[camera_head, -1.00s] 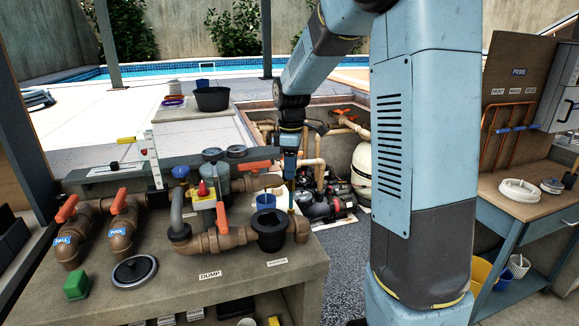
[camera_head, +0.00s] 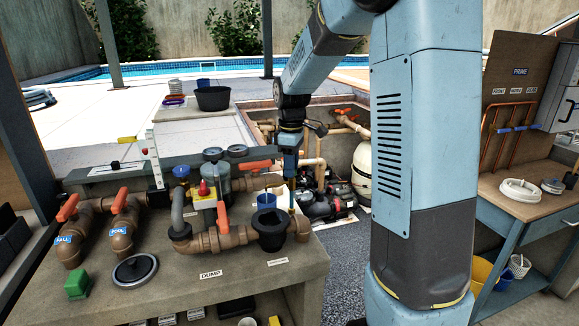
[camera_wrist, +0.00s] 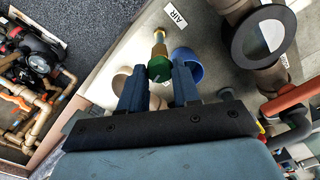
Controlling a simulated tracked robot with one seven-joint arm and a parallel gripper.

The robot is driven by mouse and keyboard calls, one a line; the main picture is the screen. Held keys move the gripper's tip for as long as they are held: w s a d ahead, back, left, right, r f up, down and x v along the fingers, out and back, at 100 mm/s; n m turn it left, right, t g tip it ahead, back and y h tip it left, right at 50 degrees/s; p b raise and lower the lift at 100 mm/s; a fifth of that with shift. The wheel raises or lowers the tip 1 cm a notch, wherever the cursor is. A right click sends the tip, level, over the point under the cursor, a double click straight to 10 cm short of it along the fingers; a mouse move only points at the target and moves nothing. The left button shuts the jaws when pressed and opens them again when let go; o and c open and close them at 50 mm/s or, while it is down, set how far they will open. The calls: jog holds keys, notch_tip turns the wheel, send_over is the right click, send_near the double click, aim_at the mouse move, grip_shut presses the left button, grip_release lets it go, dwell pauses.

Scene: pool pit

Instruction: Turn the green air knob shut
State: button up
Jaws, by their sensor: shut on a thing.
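The green air knob (camera_wrist: 160,68) sits at the end of a brass fitting in the wrist view, beside a label reading AIR (camera_wrist: 174,16). My gripper (camera_wrist: 160,82) has its two dark blue fingers on either side of the knob and is shut on it. In the head view my gripper (camera_head: 290,190) points down at the right end of the pipework bench, behind the black-rimmed pot. The knob is hidden in the head view.
A blue cup (camera_head: 266,200) stands close to my gripper, and also shows in the wrist view (camera_wrist: 187,66). A black-rimmed pot (camera_head: 271,228) and pipes with orange handles (camera_head: 223,217) crowd the bench. The pump pit (camera_head: 340,150) lies behind.

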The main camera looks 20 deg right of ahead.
jog(key=m, duration=0.5)
jog(key=shift+d, duration=0.1)
jog(key=m, duration=0.4)
jog(key=shift+m, duration=0.4)
jog(key=m, duration=0.5)
jog(key=shift+m, duration=0.3)
jog(key=m, duration=0.4)
jog(key=shift+m, duration=0.3)
jog(key=o, duration=1.1)
jog(key=shift+c, duration=0.2)
